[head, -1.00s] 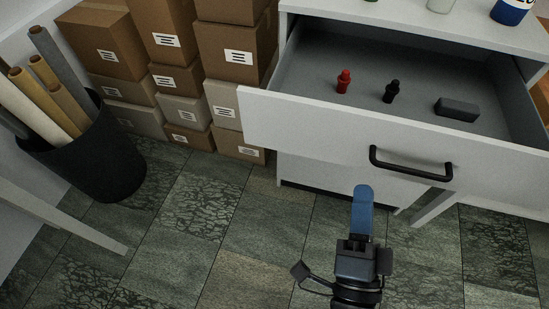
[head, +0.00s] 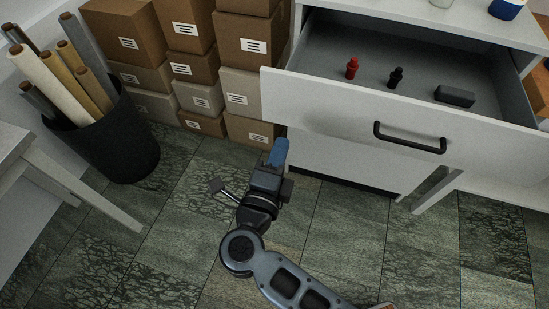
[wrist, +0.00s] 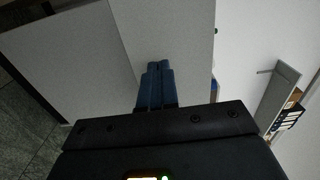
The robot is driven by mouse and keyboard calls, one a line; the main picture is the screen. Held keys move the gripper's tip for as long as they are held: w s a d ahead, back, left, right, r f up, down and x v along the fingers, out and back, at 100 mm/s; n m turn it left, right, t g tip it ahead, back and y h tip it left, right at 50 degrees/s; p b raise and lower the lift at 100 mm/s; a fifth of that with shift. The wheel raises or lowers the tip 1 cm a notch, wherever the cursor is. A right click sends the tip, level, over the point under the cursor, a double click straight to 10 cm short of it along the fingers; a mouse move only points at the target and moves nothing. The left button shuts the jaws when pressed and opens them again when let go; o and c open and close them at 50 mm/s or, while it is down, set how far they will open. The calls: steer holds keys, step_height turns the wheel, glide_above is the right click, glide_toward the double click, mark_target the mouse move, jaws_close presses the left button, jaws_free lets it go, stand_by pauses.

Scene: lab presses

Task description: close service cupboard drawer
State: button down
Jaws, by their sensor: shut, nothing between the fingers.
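The white service cupboard drawer (head: 330,107) stands pulled out in the head view, with a black bar handle (head: 410,138) on its front. Inside it lie a red piece (head: 352,68), a black piece (head: 396,77) and a dark grey block (head: 454,95). My gripper (head: 279,150), with blue fingers, is shut and empty. In the head view it appears just below the left end of the drawer front, left of the handle. In the wrist view the shut fingers (wrist: 155,72) point at a pale panel (wrist: 165,35); I cannot tell if they touch it.
Stacked cardboard boxes (head: 190,60) stand left of the cupboard. A black bin (head: 110,140) with rolled tubes is further left, beside a white table (head: 75,195). Tiled floor (head: 340,235) in front is clear.

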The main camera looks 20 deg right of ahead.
mark_target(295, 110)
steer(key=p+x, duration=0.1)
steer(key=x, duration=0.7)
steer(key=shift+w+d, duration=0.2)
steer(key=shift+d, duration=0.1)
steer(key=shift+w+d, duration=0.1)
steer(key=shift+w+d, duration=0.15)
steer(key=shift+w, duration=0.1)
steer(key=b+x, duration=0.7)
steer(key=x, duration=2)
steer(key=shift+w+d+f, duration=0.15)
steer(key=shift+w+d, duration=0.35)
steer(key=shift+w, duration=0.1)
steer(key=shift+w+d+r, duration=0.1)
steer(key=shift+r, duration=0.25)
